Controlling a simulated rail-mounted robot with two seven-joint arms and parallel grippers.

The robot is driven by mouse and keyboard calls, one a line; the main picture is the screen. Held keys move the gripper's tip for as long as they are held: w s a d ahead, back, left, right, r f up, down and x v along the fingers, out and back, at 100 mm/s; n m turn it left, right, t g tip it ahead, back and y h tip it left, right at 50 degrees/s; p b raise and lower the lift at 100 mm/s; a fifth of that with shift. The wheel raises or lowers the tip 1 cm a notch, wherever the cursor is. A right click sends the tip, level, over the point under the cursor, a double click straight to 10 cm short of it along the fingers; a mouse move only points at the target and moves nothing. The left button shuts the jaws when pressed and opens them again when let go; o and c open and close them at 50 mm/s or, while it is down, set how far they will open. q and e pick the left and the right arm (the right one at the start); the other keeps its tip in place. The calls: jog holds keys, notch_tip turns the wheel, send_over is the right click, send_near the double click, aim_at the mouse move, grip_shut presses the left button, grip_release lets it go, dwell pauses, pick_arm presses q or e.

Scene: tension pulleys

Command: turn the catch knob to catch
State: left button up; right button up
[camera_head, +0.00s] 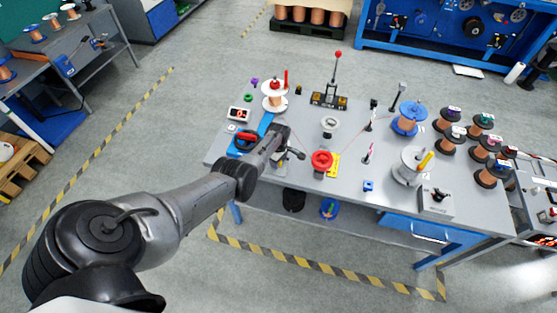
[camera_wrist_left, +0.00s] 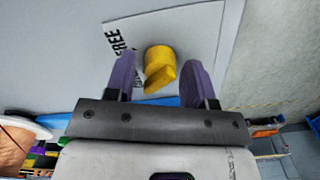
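A yellow catch knob (camera_wrist_left: 159,66) shows in the left wrist view, on a white label plate (camera_wrist_left: 190,28). The word FREE reads sideways at the knob's left; other lettering is partly covered. The knob's ridge points toward the bottom of that view, slightly left. My left gripper (camera_wrist_left: 162,80) has its two purple finger pads apart, one on each side of the knob. A gap shows on both sides of the knob. In the head view my left gripper (camera_head: 290,155) is over the table's left part, and the knob cannot be made out there. My right gripper is in neither view.
Several copper spools stand at the right.

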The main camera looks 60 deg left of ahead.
pick_arm(q)
jog(key=shift+o, duration=0.6)
jog(key=shift+r, duration=0.1)
jog(key=shift+r+p, duration=0.3)
notch_tip(320, 180, up, 13)
jog(key=p, duration=0.6)
jog(key=shift+m, duration=0.3)
